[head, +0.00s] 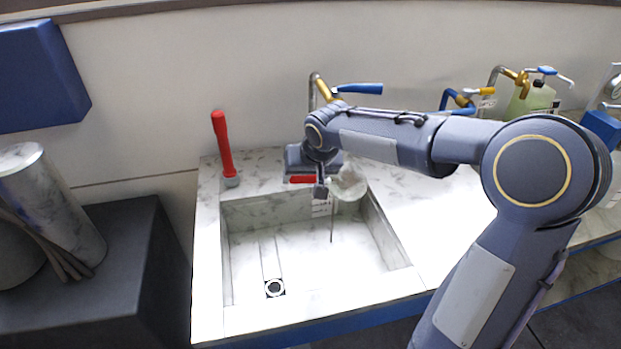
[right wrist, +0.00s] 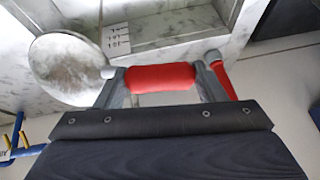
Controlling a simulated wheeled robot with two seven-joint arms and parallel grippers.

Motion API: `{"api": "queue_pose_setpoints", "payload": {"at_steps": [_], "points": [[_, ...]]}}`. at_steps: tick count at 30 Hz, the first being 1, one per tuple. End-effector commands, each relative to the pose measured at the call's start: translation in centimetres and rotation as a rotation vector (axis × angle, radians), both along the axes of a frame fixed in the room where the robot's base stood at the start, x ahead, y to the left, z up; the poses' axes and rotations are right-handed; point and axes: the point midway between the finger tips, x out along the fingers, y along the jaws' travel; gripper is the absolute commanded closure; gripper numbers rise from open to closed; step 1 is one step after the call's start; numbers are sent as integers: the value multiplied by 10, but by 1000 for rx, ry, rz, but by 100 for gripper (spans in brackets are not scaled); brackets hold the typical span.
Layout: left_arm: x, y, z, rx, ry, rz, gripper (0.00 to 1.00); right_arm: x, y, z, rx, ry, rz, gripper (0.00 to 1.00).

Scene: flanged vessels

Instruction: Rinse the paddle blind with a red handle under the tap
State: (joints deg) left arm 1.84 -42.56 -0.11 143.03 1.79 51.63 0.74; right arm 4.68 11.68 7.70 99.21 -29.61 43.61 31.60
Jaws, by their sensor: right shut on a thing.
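The paddle blind is a round, pale grey mottled disc (head: 347,183) with a red handle (head: 302,179). My right gripper (head: 318,188) is shut on the red handle above the sink basin, with the disc to its right. In the right wrist view the red handle (right wrist: 160,78) lies across between the two fingers, and the disc (right wrist: 68,68) sticks out to the left. The tap (head: 318,92), with a brass body and blue lever (head: 357,88), stands behind my right arm, which hides its lower part. A thin dark line hangs below the disc; I cannot tell whether it is water.
The marble sink (head: 208,290) has a square drain (head: 275,288) on its floor. An upright red-handled tool (head: 223,145) stands on its back left rim. A second tap (head: 500,78) and a greenish bottle (head: 537,98) are at the right. A dark block (head: 110,290) stands left.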

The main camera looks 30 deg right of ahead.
Motion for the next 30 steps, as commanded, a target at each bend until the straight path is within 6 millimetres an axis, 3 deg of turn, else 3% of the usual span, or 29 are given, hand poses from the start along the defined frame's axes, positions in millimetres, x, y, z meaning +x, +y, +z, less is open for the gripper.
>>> {"api": "queue_pose_setpoints", "payload": {"at_steps": [15, 30], "points": [[0, 0, 6, 0, 0, 0, 58, 44, 0, -7, 0, -5, 0, 80], [0, 0, 7, 0, 0, 0, 58, 51, 1, -8, -1, -5, 1, 80]]}}
